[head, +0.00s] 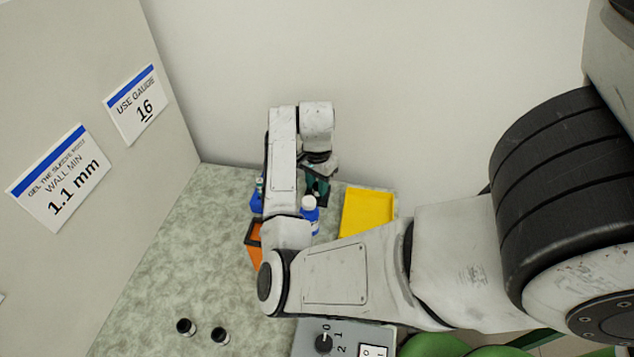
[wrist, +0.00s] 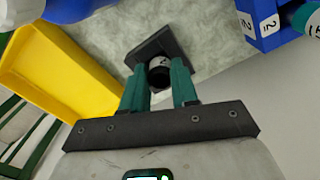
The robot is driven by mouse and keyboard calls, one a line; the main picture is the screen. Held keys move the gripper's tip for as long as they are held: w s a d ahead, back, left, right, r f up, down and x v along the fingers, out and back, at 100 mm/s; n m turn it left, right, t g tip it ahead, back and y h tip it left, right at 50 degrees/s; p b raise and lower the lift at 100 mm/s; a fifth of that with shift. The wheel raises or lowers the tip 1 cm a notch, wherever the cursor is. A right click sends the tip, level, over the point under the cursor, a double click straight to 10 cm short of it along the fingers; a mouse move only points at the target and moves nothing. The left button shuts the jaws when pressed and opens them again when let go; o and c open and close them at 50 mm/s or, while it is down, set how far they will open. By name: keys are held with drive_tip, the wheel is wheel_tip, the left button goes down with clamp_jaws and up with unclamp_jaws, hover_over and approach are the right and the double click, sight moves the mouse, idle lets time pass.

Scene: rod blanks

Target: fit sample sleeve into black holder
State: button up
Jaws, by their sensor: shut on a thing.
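In the wrist view my gripper (wrist: 158,78) has its two teal fingers closed on the sample sleeve (wrist: 158,64), a short white cylinder with a dark open end. The black holder (wrist: 146,53), a dark square-edged piece, lies on the bench just beyond the sleeve. The sleeve overlaps it in the picture; I cannot tell whether it is inside the holder or above it. In the head view my gripper (head: 318,187) is at the back of the bench, partly behind my arm. The sleeve and holder are not clear there.
A yellow tray (head: 367,212) stands right of my gripper, and a blue bottle (head: 310,217) close in front. A blue bin (wrist: 265,38) with numbered labels is near. An orange item (head: 254,250) is partly hidden. Two dark cylinders (head: 186,326) (head: 219,336) and a dial box (head: 305,340) are at the front.

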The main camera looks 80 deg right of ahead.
drive_tip(key=o, duration=1)
wheel_tip(320, 180, up, 12)
drive_tip(key=p, duration=0.1)
idle(0.7)
